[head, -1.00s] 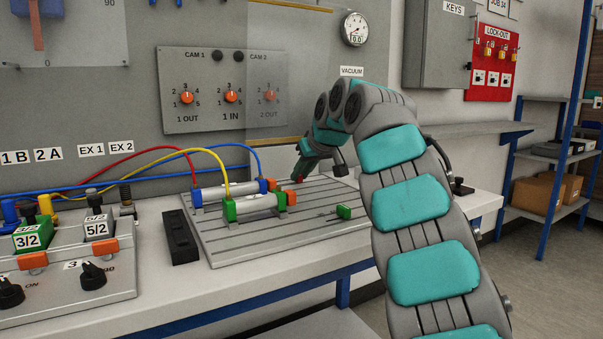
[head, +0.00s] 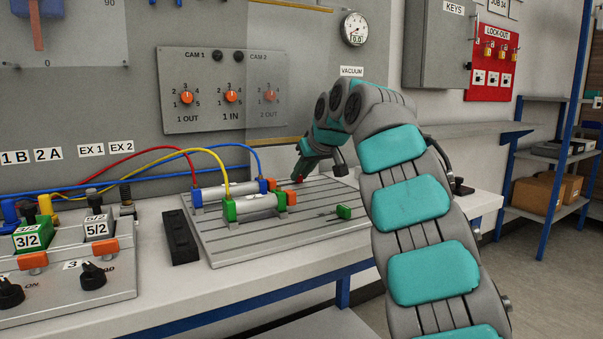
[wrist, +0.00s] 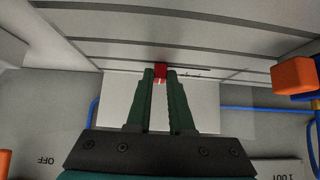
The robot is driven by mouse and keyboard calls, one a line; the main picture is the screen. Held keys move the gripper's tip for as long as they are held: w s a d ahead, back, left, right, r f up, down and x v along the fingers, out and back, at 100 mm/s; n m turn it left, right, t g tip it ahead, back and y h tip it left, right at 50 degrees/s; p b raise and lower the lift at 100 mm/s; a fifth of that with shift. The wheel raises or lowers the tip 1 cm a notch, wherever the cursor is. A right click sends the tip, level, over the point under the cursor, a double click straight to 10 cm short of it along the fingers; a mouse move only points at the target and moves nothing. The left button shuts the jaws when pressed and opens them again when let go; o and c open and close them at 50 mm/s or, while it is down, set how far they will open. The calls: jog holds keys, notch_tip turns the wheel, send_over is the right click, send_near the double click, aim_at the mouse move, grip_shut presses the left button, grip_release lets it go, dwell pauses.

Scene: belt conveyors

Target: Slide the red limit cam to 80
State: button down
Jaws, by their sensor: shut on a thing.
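The red limit cam (wrist: 160,70) sits between my gripper's fingertips in the wrist view, on a slotted grey plate (wrist: 225,50). My gripper (wrist: 160,76) is shut on it from both sides. A dark scale line with marks too small to read runs to the right of the cam in the wrist view. In the head view a bit of the red cam (head: 299,180) shows below my gripper (head: 303,176) at the back of the plate. The cam's reading cannot be made out.
Two cylinders with blue (head: 262,186) and green (head: 230,210) ends lie on the plate left of my gripper. Blue, red and yellow hoses arch behind. A valve panel (head: 60,270) stands at the left.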

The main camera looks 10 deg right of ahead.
jog(key=shift+s+a+b, duration=0.15)
jog(key=shift+a+b, duration=0.1)
jog(key=shift+a, duration=0.25)
jog(key=shift+s+a+b, duration=0.15)
jog(key=shift+a+b, duration=0.05)
jog(key=shift+a, duration=0.3)
jog(key=c, duration=0.8)
grip_release()
jog(key=v, duration=0.7)
jog(key=shift+s+d+r, duration=0.1)
jog(key=shift+s+r, duration=0.1)
jog(key=shift+r, duration=0.05)
jog(key=shift+s, duration=0.1)
